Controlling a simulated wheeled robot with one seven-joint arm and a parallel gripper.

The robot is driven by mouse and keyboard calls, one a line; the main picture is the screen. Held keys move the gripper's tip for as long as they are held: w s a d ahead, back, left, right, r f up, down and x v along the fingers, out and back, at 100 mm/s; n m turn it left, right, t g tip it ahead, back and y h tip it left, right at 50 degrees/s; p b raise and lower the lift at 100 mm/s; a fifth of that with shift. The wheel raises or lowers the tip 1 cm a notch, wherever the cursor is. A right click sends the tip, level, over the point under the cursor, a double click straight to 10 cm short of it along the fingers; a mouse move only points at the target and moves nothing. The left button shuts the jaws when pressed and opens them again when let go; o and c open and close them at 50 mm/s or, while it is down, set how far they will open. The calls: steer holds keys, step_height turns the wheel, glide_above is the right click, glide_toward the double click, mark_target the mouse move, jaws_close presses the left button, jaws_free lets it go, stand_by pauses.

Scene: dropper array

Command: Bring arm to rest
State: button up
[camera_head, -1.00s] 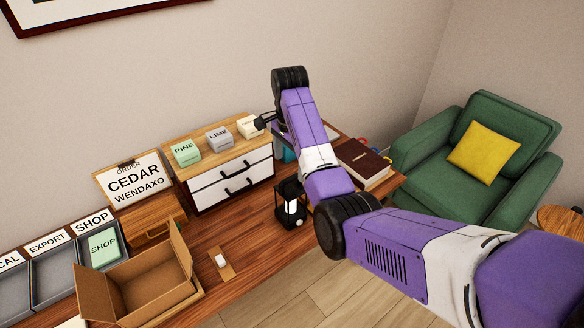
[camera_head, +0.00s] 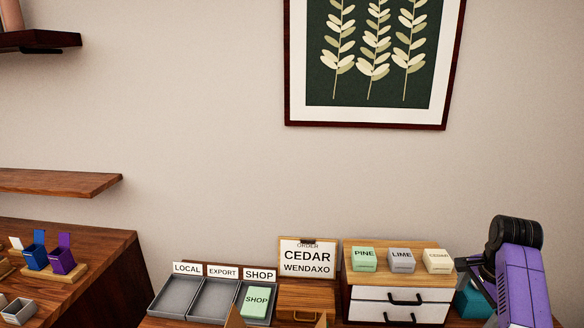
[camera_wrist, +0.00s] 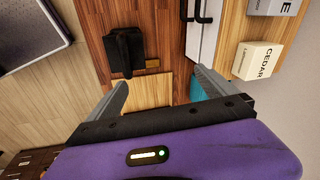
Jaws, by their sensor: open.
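My arm is at the right edge of the head view, and its gripper (camera_head: 461,265) points left, close to the cream CEDAR box. In the wrist view my gripper (camera_wrist: 160,84) is open, with its two grey fingers apart and nothing between them. The CEDAR box (camera_head: 438,261) sits on the wooden top of a white-fronted drawer unit (camera_head: 372,306). It also shows in the wrist view (camera_wrist: 252,62), to the right of the fingers and apart from them.
PINE (camera_head: 363,259) and LIME (camera_head: 401,261) boxes stand beside CEDAR. An order sign (camera_head: 308,259) reads CEDAR WENDAXO. A green box (camera_head: 256,301) lies in the SHOP tray.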

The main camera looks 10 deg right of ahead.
steer(key=w+d+r+n+t+h, duration=0.2)
steer(key=w+d+r+t, duration=0.1)
steer(key=w, duration=0.1)
steer(key=s+a+f+n+t+h+b, duration=0.1)
steer(key=s+a+f+n+t, duration=0.3)
steer(key=a, duration=0.4)
steer(key=s+a+f+n+t+h+b, duration=0.1)
steer(key=s+a+f+n+t+b, duration=0.1)
steer(key=s+a+n+t, duration=0.5)
steer(key=s+a+r+n+y+b, duration=0.1)
steer(key=s+a+n+y, duration=0.1)
steer(key=s+a, duration=0.8)
steer(key=s+a+r+n+t+y+b, duration=0.1)
steer(key=s+a+n+y+b, duration=0.1)
steer(key=s+a, duration=0.8)
steer(key=s+n, duration=0.1)
steer(key=s, duration=0.6)
steer(key=shift+s+a+r+b, duration=0.15)
steer(key=shift+s+r+b, duration=0.1)
steer(key=shift+b, duration=0.05)
steer(key=s+f, duration=0.1)
steer(key=s, duration=0.1)
steer(key=s+a+f+g+y, duration=0.1)
steer(key=s, duration=0.1)
steer(key=s+f+n+g+b, duration=0.1)
steer(key=s, duration=0.1)
steer(key=shift+a+f, duration=0.1)
steer(key=shift+a, duration=0.25)
steer(key=shift+c, duration=0.3)
